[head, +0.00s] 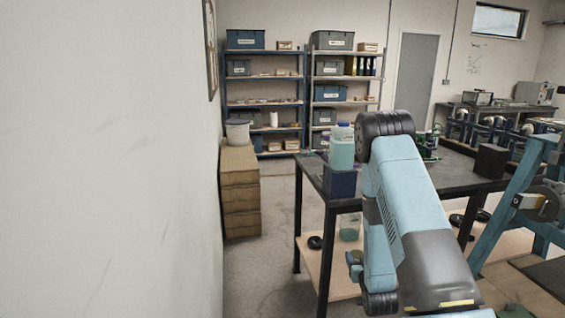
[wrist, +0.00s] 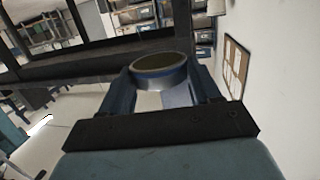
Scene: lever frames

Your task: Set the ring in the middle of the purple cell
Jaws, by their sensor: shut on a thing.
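The ring sits between the two dark blue fingers, clear of any surface that I can make out. In the head view my arm fills the middle right, and I cannot make out the gripper or the ring there. I cannot pick out a purple cell in either view.
A dark workbench (head: 457,178) stands at the right, with a pale blue-green bottle (head: 341,152) and a dark blue box (head: 340,182) at its near left corner. A black block (head: 491,161) is on its right. Cardboard boxes (head: 240,193) stand along the left wall. Floor shows between.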

